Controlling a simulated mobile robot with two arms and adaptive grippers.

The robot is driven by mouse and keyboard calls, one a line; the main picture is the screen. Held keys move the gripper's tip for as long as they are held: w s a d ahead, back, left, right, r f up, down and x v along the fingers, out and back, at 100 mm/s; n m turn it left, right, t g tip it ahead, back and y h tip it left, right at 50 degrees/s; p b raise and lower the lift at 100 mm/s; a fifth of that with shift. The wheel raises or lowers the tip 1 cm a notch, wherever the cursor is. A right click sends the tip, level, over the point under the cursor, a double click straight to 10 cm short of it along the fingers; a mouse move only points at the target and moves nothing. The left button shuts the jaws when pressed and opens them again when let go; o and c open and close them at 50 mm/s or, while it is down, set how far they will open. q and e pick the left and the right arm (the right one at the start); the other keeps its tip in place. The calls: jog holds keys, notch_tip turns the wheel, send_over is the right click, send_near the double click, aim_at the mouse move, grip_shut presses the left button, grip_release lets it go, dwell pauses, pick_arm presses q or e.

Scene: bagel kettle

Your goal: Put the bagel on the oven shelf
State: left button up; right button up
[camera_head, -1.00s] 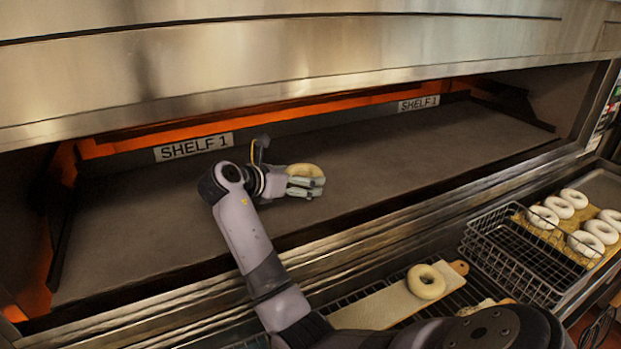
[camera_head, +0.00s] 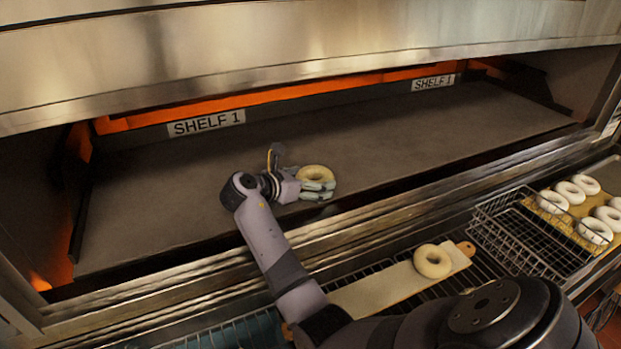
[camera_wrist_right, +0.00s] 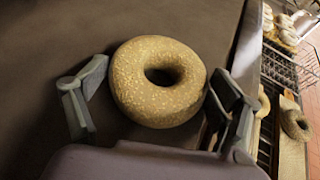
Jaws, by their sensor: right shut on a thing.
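My right gripper (camera_head: 318,187) is inside the oven opening, over the front part of the oven shelf (camera_head: 420,125). It is shut on a seeded tan bagel (camera_head: 316,172). In the right wrist view the bagel (camera_wrist_right: 130,88) lies flat between the two fingers of the gripper (camera_wrist_right: 160,78), with its hole facing the camera. Whether its underside touches the shelf cannot be told. The shelf around it is bare, with "SHELF 1" labels (camera_head: 206,122) along the back. My left gripper is not in view.
Another bagel (camera_head: 433,261) lies on a board (camera_head: 375,292) on the rack in front of the oven. A wire basket (camera_head: 520,240) stands to the right, near several pale bagels (camera_head: 570,193). The oven's metal front edge (camera_head: 400,215) runs below the shelf.

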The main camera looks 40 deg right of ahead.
jog(key=shift+s+f, duration=0.1)
jog(key=shift+f, duration=0.3)
jog(key=o, duration=0.8)
jog(key=shift+a+f, duration=0.1)
jog(key=shift+f, duration=0.05)
jog(key=shift+o, duration=1.3)
jog(key=shift+s+f, duration=0.1)
jog(key=shift+f, duration=0.2)
jog(key=shift+r+b, duration=0.5)
jog(key=v, duration=0.4)
jog(key=b+v, duration=0.1)
jog(key=v, duration=0.3)
jog(key=r+b+v, duration=0.1)
jog(key=v, duration=0.3)
jog(key=shift+r, duration=0.1)
